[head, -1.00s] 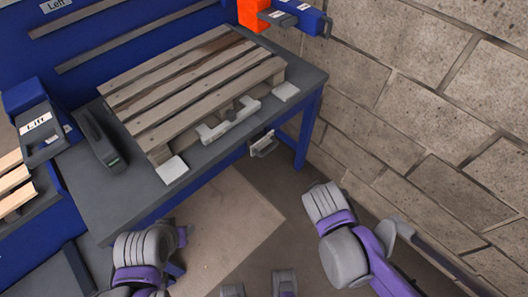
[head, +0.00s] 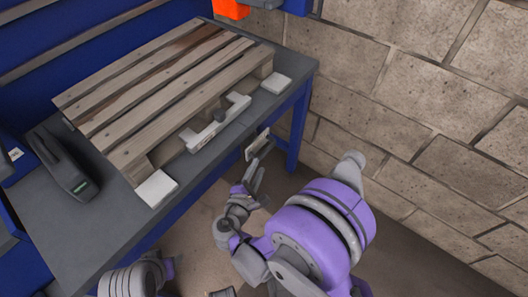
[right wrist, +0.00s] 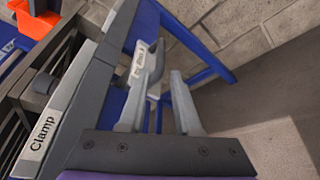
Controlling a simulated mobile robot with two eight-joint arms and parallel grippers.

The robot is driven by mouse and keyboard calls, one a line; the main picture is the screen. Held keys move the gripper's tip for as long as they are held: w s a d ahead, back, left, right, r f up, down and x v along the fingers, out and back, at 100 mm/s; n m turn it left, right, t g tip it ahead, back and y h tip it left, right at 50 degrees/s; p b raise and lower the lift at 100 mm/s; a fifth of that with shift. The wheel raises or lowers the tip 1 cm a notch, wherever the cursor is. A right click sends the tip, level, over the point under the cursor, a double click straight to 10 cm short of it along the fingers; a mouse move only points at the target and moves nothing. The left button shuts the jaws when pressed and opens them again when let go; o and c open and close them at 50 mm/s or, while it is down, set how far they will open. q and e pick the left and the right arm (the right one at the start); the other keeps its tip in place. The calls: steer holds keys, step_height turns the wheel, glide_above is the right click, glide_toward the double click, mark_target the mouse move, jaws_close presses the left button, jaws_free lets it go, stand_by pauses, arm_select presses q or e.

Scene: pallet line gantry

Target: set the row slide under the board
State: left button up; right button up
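The row slide appears to be the small pale plate with a grey grip (head: 258,145), low at the workbench's front edge, under the grey top, which I take for the board (head: 105,235). The slide also shows in the right wrist view (right wrist: 139,62), its lettering too small to read. My right gripper (head: 256,178) is just in front of and below it. In the right wrist view its two fingers (right wrist: 160,100) stand apart with nothing clearly between them; the slide lies just beyond the left finger.
A wooden pallet (head: 165,85) lies on the bench top. A dark grey device (head: 62,165) sits left. Blue bench legs (head: 298,125) and a block wall (head: 430,110) bound the right.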

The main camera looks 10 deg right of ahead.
mark_target(264, 156)
steer(key=x, duration=0.9)
steer(key=shift+s, duration=0.1)
jaws_close()
stand_by(1.1)
